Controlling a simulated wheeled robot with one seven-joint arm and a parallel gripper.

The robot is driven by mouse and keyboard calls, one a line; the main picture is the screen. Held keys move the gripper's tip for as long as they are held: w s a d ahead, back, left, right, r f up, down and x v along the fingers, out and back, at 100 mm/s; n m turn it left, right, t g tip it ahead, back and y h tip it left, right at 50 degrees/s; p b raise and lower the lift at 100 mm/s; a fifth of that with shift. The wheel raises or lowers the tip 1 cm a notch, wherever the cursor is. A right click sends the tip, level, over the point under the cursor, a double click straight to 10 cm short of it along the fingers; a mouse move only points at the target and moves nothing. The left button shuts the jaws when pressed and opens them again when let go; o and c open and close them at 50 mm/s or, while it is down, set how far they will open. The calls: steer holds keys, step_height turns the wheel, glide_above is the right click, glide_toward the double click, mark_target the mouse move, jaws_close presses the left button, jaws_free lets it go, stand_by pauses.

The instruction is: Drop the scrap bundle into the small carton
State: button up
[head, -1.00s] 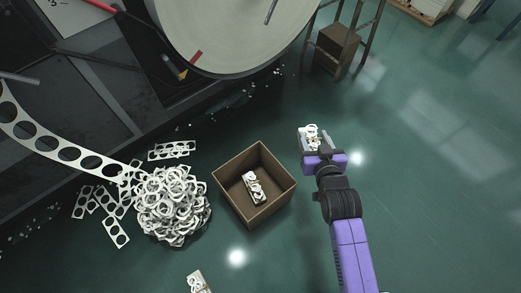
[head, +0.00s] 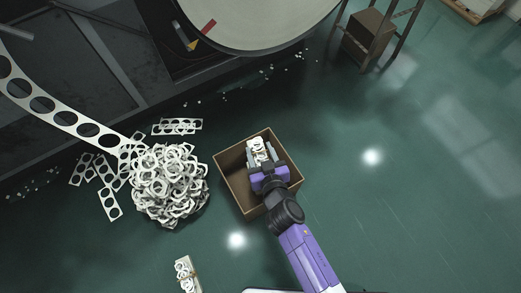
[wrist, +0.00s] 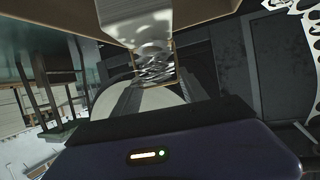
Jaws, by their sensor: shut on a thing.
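The small brown carton (head: 233,190) stands open on the green floor, in the middle of the head view. My gripper (head: 262,158) is over the carton's opening, shut on a scrap bundle (head: 258,145) of pale ring-shaped metal scraps. The held bundle also shows, partly blurred, between the fingers in the wrist view (wrist: 155,68). How high it hangs above the carton floor I cannot tell. My gripper and arm hide much of the carton's inside and its right wall.
A heap of ring scraps (head: 170,185) lies left of the carton, with loose punched strips (head: 177,127) around it. Another bundle (head: 187,275) lies on the floor at the bottom. A brown box (head: 369,36) sits in a rack at top right. Open floor lies to the right.

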steer(key=shift+f+b, duration=1.9)
steer(key=shift+f, duration=0.45)
steer(key=o, duration=1.6)
steer(key=p+v, duration=0.2)
steer(key=v, duration=0.6)
steer(key=shift+w, duration=0.1)
